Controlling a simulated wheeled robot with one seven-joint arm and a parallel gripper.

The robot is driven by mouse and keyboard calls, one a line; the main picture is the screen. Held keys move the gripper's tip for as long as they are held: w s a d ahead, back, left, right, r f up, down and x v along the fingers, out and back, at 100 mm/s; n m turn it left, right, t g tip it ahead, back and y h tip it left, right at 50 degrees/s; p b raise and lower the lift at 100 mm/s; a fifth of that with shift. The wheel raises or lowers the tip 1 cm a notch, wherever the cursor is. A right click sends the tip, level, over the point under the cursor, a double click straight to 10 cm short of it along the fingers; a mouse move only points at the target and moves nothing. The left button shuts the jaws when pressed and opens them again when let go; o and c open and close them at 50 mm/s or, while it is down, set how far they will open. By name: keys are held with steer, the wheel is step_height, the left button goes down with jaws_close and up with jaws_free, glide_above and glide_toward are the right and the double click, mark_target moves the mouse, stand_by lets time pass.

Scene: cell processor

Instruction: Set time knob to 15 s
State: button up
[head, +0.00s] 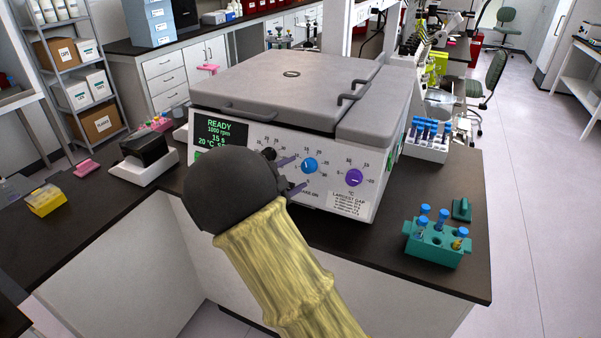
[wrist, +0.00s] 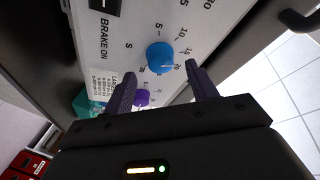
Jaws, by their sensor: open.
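The centrifuge-like machine (head: 300,85) stands on the dark bench. Its green display (head: 219,131) reads READY, 1000 rpm, 15 s and 20 °C, with the rest of the last line cut off. The blue knob (head: 309,165) has an "s" by its scale in the wrist view (wrist: 160,56), marking it as the time knob. A purple knob (head: 354,177), marked °C, is to its right. My gripper (head: 296,173) is open in front of the panel, just left of the blue knob. In the wrist view the fingers (wrist: 160,74) straddle the blue knob's line, apparently not touching it.
A teal rack (head: 433,246) with blue-capped tubes stands on the bench at right, near a white tube rack (head: 428,148). A black-and-white device (head: 145,160) is left of the machine. A large handle (head: 353,93) sticks out from the lid.

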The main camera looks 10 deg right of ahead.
steer(key=b+v, duration=0.2)
steer(key=v, duration=1.1)
steer(key=shift+s, duration=0.15)
